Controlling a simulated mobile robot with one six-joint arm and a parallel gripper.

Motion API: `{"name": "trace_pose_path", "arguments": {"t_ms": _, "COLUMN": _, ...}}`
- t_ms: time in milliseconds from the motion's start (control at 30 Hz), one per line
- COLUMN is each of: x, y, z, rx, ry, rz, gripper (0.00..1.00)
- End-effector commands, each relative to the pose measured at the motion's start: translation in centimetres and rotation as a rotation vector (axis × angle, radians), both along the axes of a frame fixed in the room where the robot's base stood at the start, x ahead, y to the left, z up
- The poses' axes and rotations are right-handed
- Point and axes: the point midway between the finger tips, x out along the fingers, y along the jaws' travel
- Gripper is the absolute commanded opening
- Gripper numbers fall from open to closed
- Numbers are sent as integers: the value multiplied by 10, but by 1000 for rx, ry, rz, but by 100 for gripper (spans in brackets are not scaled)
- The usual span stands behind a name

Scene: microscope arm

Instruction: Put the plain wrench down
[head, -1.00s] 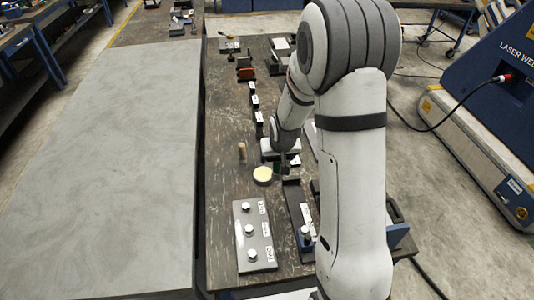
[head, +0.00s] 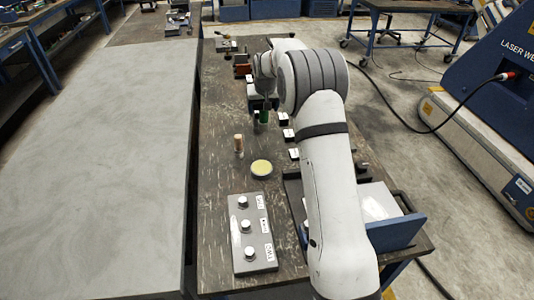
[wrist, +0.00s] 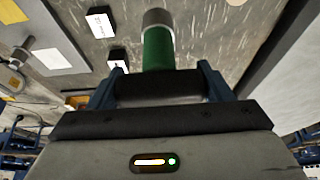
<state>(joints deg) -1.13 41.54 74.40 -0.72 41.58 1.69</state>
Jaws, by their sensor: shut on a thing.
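My gripper (wrist: 160,82) is shut on a green-handled tool, which fits the plain wrench. In the wrist view its green cylinder (wrist: 158,48) with a silver-grey end sticks out between the two blue fingers, with a dark section between them. In the head view the green part (head: 264,116) hangs upright below my wrist over the dark workbench (head: 222,205). I cannot tell from these views whether its lower end touches the bench. No wrench jaw is visible, and my arm hides part of the bench behind it.
Black blocks with white labels (head: 288,133) stand in a row right of the tool. A wooden peg (head: 239,144), a round cream-topped dish (head: 261,168) and a grey plate with three knobs (head: 241,240) are nearer. The bench's left strip is mostly clear.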

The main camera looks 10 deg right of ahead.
Motion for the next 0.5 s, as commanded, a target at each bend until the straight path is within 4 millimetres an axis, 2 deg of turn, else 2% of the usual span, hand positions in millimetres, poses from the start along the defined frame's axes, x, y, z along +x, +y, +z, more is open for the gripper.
{"name": "trace_pose_path", "arguments": {"t_ms": 133, "x": 4, "y": 0, "z": -11, "rx": 0, "ry": 1, "rz": 0, "gripper": 36}}
{"name": "trace_pose_path", "arguments": {"t_ms": 333, "x": 4, "y": 0, "z": -47, "rx": 0, "ry": 2, "rz": 0, "gripper": 36}}
{"name": "trace_pose_path", "arguments": {"t_ms": 500, "x": 4, "y": 1, "z": -61, "rx": 0, "ry": -1, "rz": 0, "gripper": 36}}
